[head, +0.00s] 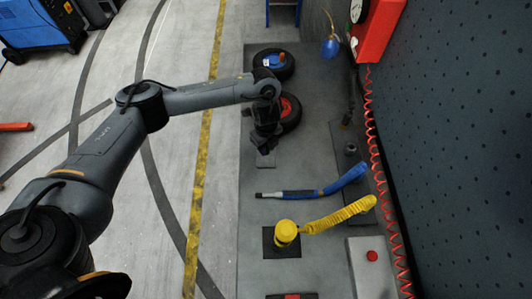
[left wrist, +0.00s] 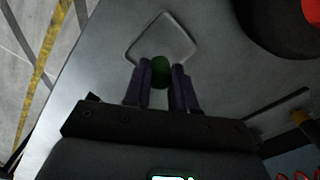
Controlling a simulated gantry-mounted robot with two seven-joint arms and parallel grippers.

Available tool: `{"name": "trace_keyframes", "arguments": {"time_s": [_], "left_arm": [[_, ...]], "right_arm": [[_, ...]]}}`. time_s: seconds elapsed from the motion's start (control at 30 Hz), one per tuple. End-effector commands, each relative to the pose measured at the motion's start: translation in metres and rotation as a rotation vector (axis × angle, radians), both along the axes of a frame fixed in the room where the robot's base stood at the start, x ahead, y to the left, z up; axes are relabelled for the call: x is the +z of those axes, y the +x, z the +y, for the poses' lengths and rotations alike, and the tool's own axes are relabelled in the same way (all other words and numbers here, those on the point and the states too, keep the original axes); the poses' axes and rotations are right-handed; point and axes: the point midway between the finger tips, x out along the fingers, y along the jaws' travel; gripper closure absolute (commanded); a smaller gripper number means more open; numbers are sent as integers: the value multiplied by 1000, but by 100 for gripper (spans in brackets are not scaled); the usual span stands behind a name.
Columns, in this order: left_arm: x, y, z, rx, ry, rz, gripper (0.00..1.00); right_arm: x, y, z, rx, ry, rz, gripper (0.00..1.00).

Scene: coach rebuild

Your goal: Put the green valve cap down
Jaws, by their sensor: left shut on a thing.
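The green valve cap (left wrist: 160,70) shows in the left wrist view as a small dark green round piece. My left gripper (left wrist: 162,82) is shut on it, with one dark finger on each side. In the head view my left gripper (head: 265,146) points down over the grey bench, and the cap is hidden there. A light outlined square (left wrist: 162,36) lies on the grey surface just beyond the fingertips in the left wrist view. I cannot tell whether the cap touches the surface. My right gripper is in neither view.
Two black wheels with a blue hub (head: 274,62) and a red hub (head: 288,108) lie close to my left gripper. A blue coiled hose (head: 338,184) and a yellow coiled hose (head: 342,213) lie nearer. A red coiled hose (head: 376,150) runs along the right wall.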

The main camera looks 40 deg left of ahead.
Motion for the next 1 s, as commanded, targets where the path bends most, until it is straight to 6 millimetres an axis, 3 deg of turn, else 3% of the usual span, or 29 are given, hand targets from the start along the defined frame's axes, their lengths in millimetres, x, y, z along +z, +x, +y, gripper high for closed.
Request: {"name": "trace_keyframes", "arguments": {"time_s": [0.4, 0.87, 0.9, 1.0], "left_arm": [[-39, -1, 1, 1, 1, 3, 91], [-45, -1, 1, 0, 1, 1, 91], [-44, 0, 1, 0, 1, 0, 68], [-44, 0, 1, 0, 1, 0, 53]], "right_arm": [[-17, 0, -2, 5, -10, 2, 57], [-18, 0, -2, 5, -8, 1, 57], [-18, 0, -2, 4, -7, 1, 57], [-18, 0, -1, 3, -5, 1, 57]]}}
